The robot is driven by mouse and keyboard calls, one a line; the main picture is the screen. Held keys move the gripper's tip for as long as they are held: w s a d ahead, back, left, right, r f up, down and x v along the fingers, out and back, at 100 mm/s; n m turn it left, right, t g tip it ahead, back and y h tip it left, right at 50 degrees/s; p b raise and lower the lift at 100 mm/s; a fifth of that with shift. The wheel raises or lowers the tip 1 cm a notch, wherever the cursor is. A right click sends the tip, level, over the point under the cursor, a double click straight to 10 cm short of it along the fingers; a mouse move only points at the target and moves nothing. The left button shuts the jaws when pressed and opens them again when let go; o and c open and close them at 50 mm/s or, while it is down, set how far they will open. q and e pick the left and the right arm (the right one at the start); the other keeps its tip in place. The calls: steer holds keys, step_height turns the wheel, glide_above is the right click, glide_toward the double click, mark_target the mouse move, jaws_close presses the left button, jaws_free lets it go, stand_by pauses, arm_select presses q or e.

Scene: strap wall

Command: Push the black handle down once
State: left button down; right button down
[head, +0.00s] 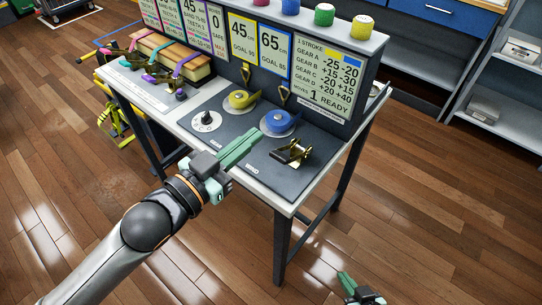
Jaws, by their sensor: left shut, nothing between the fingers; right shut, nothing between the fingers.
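A brass-coloured ratchet (291,153) sits on the right part of the dark panel on the table. Its dark lever part, which looks like the black handle, is too small to make out clearly. My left gripper (254,139) is shut and empty. Its green fingers reach over the panel, left of the ratchet and apart from it in the picture, in front of the blue strap reel (279,122). My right gripper (343,277) is shut and empty, low at the bottom edge, in front of the table and well away from the ratchet.
A yellow reel (240,99) and a white dial with a black knob (206,120) share the panel (250,167). An upright board (325,77) with a screen reading "1 READY" stands behind. Wooden blocks with coloured straps (172,58) lie at left. Floor in front is clear.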

arm_select(q)
steer(key=s+f, duration=0.1)
steer(key=s+f+n+g, duration=0.1)
steer(key=f, duration=0.1)
steer(key=shift+d+f+y, duration=0.1)
steer(key=shift+f+y, duration=0.1)
steer(key=shift+y, duration=0.2)
glide_above(276, 154)
steer(key=shift+d+f+p, duration=0.3)
steer(key=shift+d+f, duration=0.05)
steer(key=shift+f, duration=0.4)
steer(key=shift+w+d+f, duration=0.3)
steer(key=shift+w+f, duration=0.05)
steer(key=shift+s+a+f, duration=0.25)
steer(key=shift+s+f, duration=0.1)
steer(key=shift+f, duration=0.2)
steer(key=shift+s+a+f, duration=0.2)
steer(key=shift+s+f, duration=0.1)
steer(key=shift+f, duration=0.2)
steer(key=shift+s+a+f, duration=0.15)
steer(key=shift+s+f, duration=0.1)
steer(key=shift+f, duration=0.25)
